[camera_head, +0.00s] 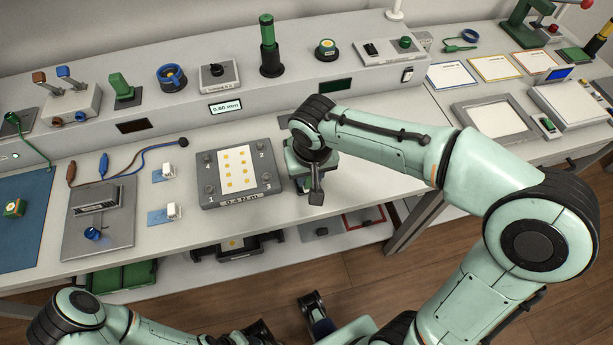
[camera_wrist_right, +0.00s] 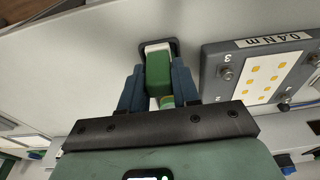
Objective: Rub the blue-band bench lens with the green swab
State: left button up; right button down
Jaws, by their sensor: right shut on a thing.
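My right gripper (camera_head: 306,172) is low over the bench, just right of the grey tray; its fingertips are hidden from the head. In the right wrist view its blue fingers (camera_wrist_right: 158,82) are shut on a green block with a white end (camera_wrist_right: 157,66), apparently the green swab. The white end is at a dark-rimmed square on the bench; I cannot tell if it touches. A round black piece with a blue band (camera_head: 172,76), possibly the blue-band lens, stands on the raised shelf at left. My left arm enters at the lower left; its gripper is not clearly seen.
The grey tray (camera_head: 206,196), holding a white sheet with yellow squares, is close beside my right gripper and also in the right wrist view (camera_wrist_right: 228,62). A green cylinder (camera_head: 268,48) stands on the shelf.

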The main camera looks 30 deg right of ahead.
jog(key=shift+s, duration=0.1)
dwell(0.6)
jog(key=shift+w+d+r+p, duration=0.1)
jog(key=shift+w+p, duration=0.35)
jog(key=shift+w, duration=0.15)
jog(key=shift+w+d+p, duration=0.2)
jog(key=shift+w+p, duration=0.15)
jog(key=shift+w, duration=0.5)
jog(key=shift+w+d+p, duration=0.2)
jog(key=shift+w+p, duration=0.15)
jog(key=shift+w, duration=0.5)
jog(key=shift+s+a+b, duration=0.1)
jog(key=shift+s+b, duration=0.3)
jog(key=shift+s, duration=0.15)
jog(key=shift+s+a+f+b, duration=0.15)
jog(key=shift+s+b, duration=0.1)
jog(key=shift+s, duration=0.35)
jog(key=shift+s+a+b, duration=0.15)
jog(key=shift+s+b, duration=0.05)
jog(key=shift+s, duration=0.35)
jog(key=shift+s+a+f+b, duration=0.15)
jog(key=shift+s+b, duration=0.1)
jog(key=shift+s, duration=0.35)
